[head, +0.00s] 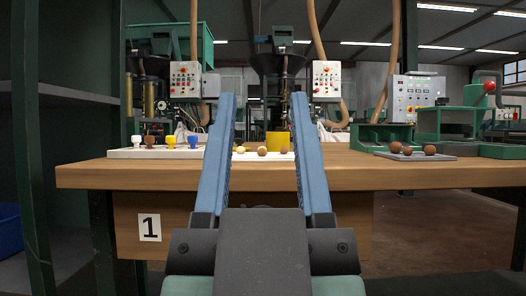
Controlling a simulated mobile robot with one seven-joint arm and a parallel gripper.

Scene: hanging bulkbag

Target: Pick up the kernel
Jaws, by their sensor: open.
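My gripper (264,97) is open in the head view, its two long blue fingers pointing forward and up, with nothing held between them. Between the fingers, beyond them on the wooden table (130,172), three small roundish pieces lie on a white board: a pale yellowish one (241,149), a tan one (262,151) and a light one (284,149). They are too small to tell for sure which is the kernel. The fingers touch none of them and hide parts of the board.
A yellow container (277,140) stands behind these pieces. At right, brown round objects (430,149) sit on a grey tray (384,154) beside green machinery (440,122). A dark shelf (75,92) stands at far left.

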